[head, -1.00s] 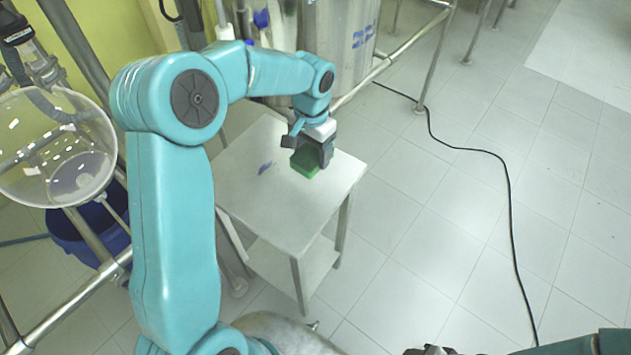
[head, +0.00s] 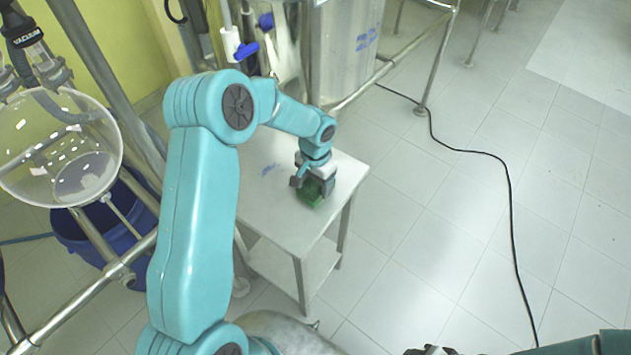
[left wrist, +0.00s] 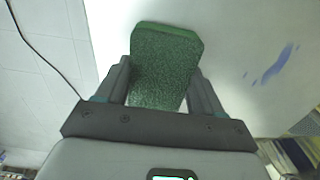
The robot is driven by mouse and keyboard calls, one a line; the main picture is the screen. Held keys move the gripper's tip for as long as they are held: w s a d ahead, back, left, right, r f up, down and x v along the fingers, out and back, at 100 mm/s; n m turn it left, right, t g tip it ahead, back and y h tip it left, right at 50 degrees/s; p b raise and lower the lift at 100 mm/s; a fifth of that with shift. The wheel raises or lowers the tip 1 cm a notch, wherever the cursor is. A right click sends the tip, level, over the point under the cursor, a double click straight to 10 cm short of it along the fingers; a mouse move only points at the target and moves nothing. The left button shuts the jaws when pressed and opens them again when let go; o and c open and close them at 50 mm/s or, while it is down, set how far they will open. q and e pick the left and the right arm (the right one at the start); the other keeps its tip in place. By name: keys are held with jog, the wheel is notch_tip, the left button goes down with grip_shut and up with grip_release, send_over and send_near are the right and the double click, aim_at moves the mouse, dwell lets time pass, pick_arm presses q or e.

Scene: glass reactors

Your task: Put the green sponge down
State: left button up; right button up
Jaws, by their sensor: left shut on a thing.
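The green sponge (head: 309,194) is between the fingers of my left gripper (head: 314,190), over the front right part of the small white table (head: 262,205). In the left wrist view the sponge (left wrist: 164,68) fills the space between both fingers of the left gripper (left wrist: 163,85), which is shut on it. The sponge is at or very near the tabletop; I cannot tell whether it touches. My right gripper (head: 432,350) shows only in part at the bottom edge, and its fingers cannot be made out.
Blue marks (head: 270,169) are on the tabletop. A glass vessel (head: 62,150) and a blue bucket (head: 95,240) are at the left. A metal reactor (head: 345,50) stands behind the table. A black cable (head: 508,200) crosses the open tiled floor at the right.

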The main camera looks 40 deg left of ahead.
aim_at(316, 184)
pick_arm(q)
jog(key=shift+f, duration=0.2)
jog(key=o, duration=1.1)
jog(key=shift+r, duration=0.45)
notch_tip(316, 184, up, 12)
jog(key=b, duration=0.1)
jog(key=shift+f, duration=0.15)
